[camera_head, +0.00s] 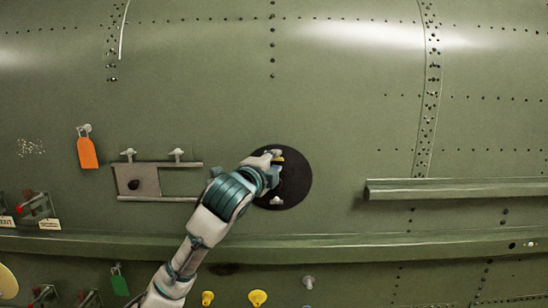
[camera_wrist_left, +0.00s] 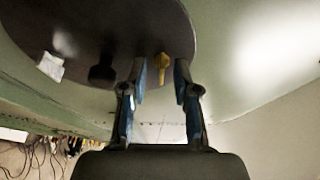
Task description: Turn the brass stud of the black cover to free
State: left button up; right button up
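The black cover (camera_head: 297,185) is a dark round disc on the green fuselage skin; it fills the upper left of the left wrist view (camera_wrist_left: 120,25). The brass stud (camera_wrist_left: 162,62) is a small yellow wing-shaped piece on the cover; in the head view it shows as a yellow bit (camera_head: 279,160) beside my gripper. My left gripper (camera_wrist_left: 161,72) is open, its blue-padded fingertips on either side of the brass stud with visible gaps. Whether the tips reach past the stud is hard to tell. My right gripper is in neither view.
A black knob (camera_wrist_left: 102,73) and a pale knob (camera_wrist_left: 50,66) sit on the cover near the stud. A railed frame with a grey plate (camera_head: 137,181) is left of the cover. A long rail (camera_head: 450,189) stands out at the right. An orange tag (camera_head: 87,153) hangs at upper left.

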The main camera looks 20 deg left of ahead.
pick_arm(q)
jog(key=shift+w, duration=0.1)
grip_shut()
